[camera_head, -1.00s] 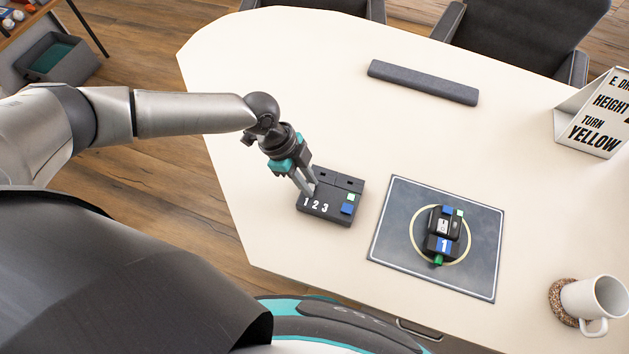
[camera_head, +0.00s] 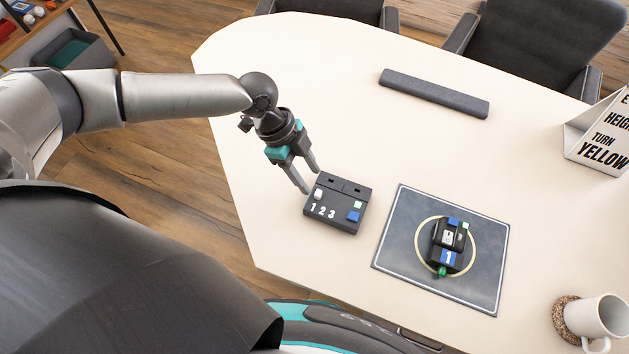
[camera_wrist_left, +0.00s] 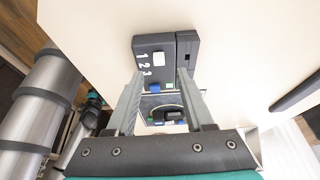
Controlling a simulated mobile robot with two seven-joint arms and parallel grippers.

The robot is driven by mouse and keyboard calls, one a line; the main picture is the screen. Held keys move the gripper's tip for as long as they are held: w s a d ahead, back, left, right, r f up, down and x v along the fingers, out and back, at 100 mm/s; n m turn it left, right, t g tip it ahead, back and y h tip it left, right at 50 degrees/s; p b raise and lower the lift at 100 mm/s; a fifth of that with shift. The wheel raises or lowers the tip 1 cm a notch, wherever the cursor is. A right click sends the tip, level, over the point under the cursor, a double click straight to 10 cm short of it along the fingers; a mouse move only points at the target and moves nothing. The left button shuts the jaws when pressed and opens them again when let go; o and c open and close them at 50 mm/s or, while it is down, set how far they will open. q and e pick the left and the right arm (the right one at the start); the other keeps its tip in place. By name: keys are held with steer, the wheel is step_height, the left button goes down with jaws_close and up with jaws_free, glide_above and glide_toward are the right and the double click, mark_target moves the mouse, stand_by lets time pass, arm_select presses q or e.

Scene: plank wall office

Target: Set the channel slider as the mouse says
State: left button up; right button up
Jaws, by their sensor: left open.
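A dark channel box (camera_head: 347,222) lies on the table, marked 1 2 3, with a blue square and a pale green square at its right. Its white slider knob (camera_head: 318,194) sits beside the 1; the knob also shows in the left wrist view (camera_wrist_left: 158,59). The black mouse (camera_head: 450,236) lies on a dark mat inside a pale ring; it carries a blue label reading 1 and a green piece at its near end. My right gripper is out of view.
The dark mat (camera_head: 400,255) lies right of the box. A grey bar (camera_head: 434,93) and a lettered sign (camera_head: 603,140) are farther back. Table between box and bar is clear.

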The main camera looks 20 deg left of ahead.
arm_select(q)
steer(key=p+v, duration=0.1)
steer(key=v, duration=0.9)
